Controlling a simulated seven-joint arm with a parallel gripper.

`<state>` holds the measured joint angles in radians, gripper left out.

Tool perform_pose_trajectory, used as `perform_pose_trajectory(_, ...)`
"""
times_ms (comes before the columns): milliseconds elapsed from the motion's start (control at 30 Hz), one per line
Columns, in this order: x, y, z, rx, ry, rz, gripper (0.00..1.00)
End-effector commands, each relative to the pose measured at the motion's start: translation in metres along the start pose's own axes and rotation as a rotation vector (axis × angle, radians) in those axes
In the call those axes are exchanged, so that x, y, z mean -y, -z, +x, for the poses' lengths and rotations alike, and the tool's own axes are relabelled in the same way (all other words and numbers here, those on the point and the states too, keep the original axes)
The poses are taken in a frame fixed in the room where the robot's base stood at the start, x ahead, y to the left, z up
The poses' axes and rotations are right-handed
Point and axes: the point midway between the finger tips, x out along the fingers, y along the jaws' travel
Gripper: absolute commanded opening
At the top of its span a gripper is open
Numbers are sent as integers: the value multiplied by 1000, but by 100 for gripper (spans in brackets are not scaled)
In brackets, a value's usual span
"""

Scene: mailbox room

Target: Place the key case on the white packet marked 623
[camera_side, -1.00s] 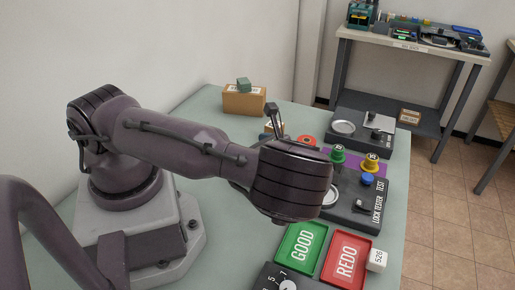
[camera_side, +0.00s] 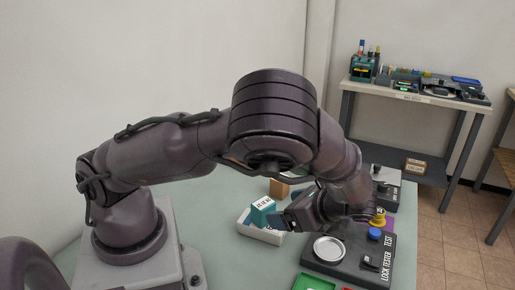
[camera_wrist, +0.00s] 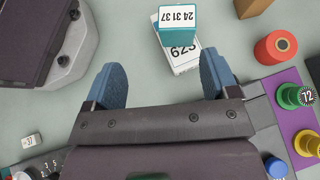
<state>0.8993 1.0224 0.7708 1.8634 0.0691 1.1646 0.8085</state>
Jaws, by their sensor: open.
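The key case (camera_wrist: 177,20) appears to be the teal box with a white top marked 24 31 37. It seems to rest on the white packet marked 623 (camera_wrist: 183,60), covering its far part; the side view also shows the case (camera_side: 262,213) on the packet (camera_side: 262,234), looking slightly turned. My gripper (camera_wrist: 160,72) is open, its blue fingers spread wide and empty. The case lies beyond the fingertips in the wrist view, apart from them. In the side view my gripper (camera_side: 293,214) is just right of the case, and my arm hides some of the area.
A brown box (camera_side: 279,187) stands behind the packet. A red-orange spool (camera_wrist: 275,48) lies to the right. The dark lock tester (camera_side: 345,257) with coloured knobs is on the right, and a green tray (camera_side: 316,283) is in front. Bare table surrounds the packet's left.

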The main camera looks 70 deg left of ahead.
Motion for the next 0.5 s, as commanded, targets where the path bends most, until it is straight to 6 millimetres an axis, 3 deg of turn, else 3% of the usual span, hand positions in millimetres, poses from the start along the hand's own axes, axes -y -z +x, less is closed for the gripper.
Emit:
perform_pose_trajectory(267, -23, -46, -31, -456, -240, -241, 81)
perform_pose_trajectory(500, -41, -105, -64, -802, -351, -490, 81)
